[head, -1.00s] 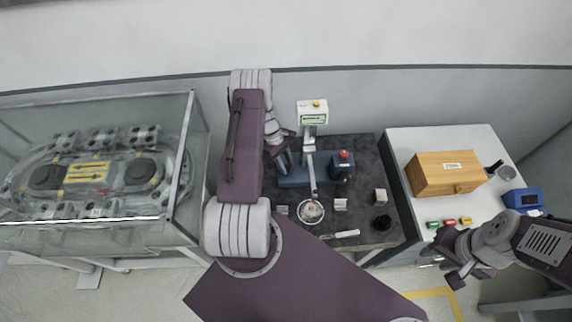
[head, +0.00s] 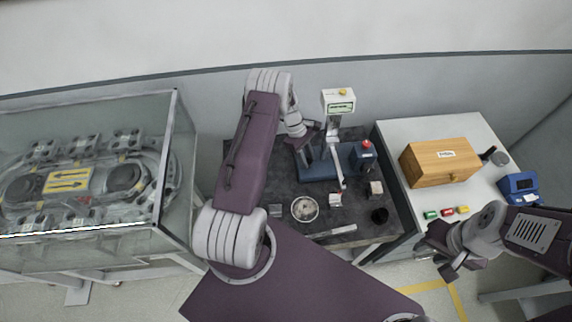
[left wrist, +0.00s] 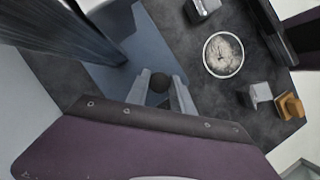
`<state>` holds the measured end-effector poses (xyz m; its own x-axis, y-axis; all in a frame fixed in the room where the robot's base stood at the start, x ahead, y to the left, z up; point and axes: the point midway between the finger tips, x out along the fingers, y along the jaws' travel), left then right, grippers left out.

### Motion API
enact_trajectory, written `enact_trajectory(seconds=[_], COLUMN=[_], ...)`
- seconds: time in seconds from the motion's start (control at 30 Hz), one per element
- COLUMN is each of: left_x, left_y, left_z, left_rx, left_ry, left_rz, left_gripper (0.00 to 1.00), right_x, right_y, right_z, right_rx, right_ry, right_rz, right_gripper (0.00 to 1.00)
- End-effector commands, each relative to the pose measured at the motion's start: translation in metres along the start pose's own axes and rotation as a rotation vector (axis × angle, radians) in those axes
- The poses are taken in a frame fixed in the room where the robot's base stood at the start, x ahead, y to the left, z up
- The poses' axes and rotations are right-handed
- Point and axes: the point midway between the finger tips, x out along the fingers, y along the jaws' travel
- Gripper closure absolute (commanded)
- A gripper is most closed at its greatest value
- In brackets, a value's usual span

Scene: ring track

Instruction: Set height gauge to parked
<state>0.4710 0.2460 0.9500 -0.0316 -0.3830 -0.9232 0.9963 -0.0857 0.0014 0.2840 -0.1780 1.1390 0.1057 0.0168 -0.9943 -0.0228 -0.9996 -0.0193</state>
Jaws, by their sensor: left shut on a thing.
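The height gauge has a blue base (head: 318,172), an upright column with a display head (head: 339,102) on top, and a thin pale arm (head: 338,168) slanting down toward the front. Beside the column is a dark part with a red top (head: 366,146). My left gripper (head: 312,150) is at the left of the gauge; in the left wrist view its fingers close around a dark round knob (left wrist: 160,82) over the blue base. What the knob joins is hidden. My right gripper (head: 442,256) hangs before the white table, its finger gap unclear.
On the dark bench lie a round dish (head: 304,208), a small block (head: 335,200), another block (head: 376,188), a black cup (head: 379,215) and a pale flat bar (head: 332,232). The white table at right holds a wooden box (head: 440,163). A glass-cased ring track (head: 75,182) stands left.

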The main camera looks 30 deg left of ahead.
Motion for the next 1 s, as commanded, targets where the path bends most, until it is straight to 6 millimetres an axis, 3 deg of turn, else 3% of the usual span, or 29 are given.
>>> enact_trajectory(seconds=[0.03,0.17,0.5,0.53,0.6,0.9,1.0], left_x=[0.007,0.009,0.007,0.007,0.007,0.007,-0.003], left_y=[0.01,0.021,0.023,0.023,0.023,0.022,0.023], left_z=[0.005,0.016,0.02,0.02,0.02,0.02,0.019], left_rx=[0.006,0.002,0.0,0.0,0.0,0.0,0.0], left_ry=[0.005,0.004,0.003,0.003,0.003,0.003,0.004], left_rz=[0.008,0.007,0.007,0.007,0.007,0.003,0.006], left_gripper=[1.0,1.0,1.0,0.69,0.5,0.5,0.5], right_x=[0.009,0.013,0.013,0.013,0.012,0.013,0.016], right_y=[0.0,0.0,0.0,0.0,0.0,0.0,0.0], right_z=[0.001,0.001,0.001,0.001,0.001,0.001,0.002], right_rx=[0.0,0.0,0.0,0.0,0.0,0.0,0.0], right_ry=[0.0,0.0,0.0,0.0,0.0,0.0,0.0], right_rz=[0.0,0.0,0.0,0.0,0.0,0.0,0.0], right_gripper=[0.64,0.64,0.64,0.64,0.64,0.64,0.64])
